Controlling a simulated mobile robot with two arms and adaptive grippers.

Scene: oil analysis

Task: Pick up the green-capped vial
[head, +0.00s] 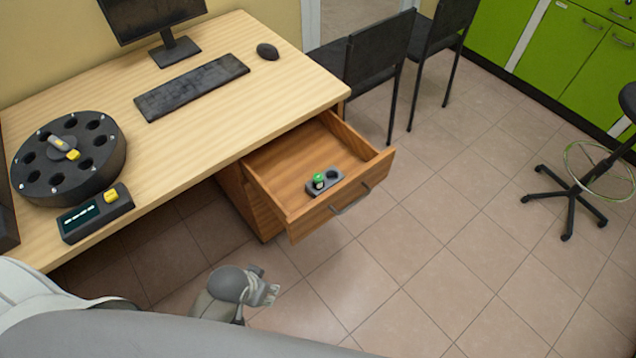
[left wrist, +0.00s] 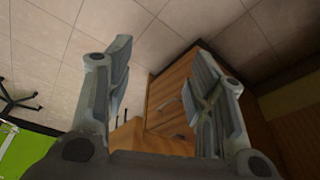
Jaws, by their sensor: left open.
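The green-capped vial (head: 319,178) stands upright in one hole of a small grey holder (head: 327,187) inside the open desk drawer (head: 310,160). The holder's other visible hole looks empty. My left gripper (head: 268,288) is in front of the drawer and to its lower left in the head view, apart from the vial. In the left wrist view my left gripper (left wrist: 165,90) is open with nothing between its fingers. The wooden drawer unit (left wrist: 172,105) shows beyond the fingers there; the vial cannot be made out in that view. My right gripper is not in view.
The wooden desk (head: 190,125) carries a black round rotor (head: 68,185), a small display device (head: 97,220), a keyboard (head: 190,85), a mouse (head: 267,51) and a monitor (head: 175,50). Black chairs (head: 380,50) stand behind the drawer.

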